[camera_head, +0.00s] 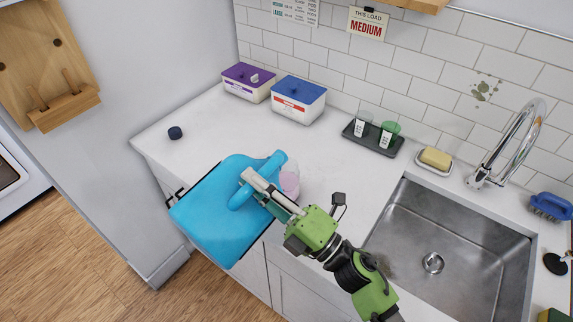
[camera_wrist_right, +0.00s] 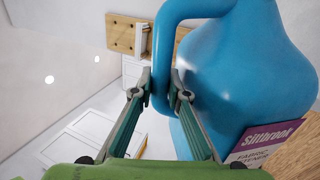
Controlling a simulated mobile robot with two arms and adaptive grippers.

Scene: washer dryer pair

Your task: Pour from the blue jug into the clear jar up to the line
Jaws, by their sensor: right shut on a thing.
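The blue jug (camera_head: 212,217) is held tilted over the counter's front edge, its narrow end pointing right and back. In the right wrist view the jug (camera_wrist_right: 240,70) shows a purple and white label. My right gripper (camera_head: 262,188) is shut on its handle, and its fingers (camera_wrist_right: 165,92) close around the handle in the wrist view. The clear jar (camera_head: 290,184) stands on the counter just right of the jug's narrow end, with pink inside. The gripper and jug partly hide it; I cannot make out the line or a stream. My left gripper is not in view.
A dark cap (camera_head: 175,133) lies at the counter's left. Purple-lidded (camera_head: 246,84) and blue-lidded (camera_head: 298,101) boxes stand at the back, beside a dark tray (camera_head: 373,142) with two cups. The sink (camera_head: 450,240) is at right. The counter behind the jug is clear.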

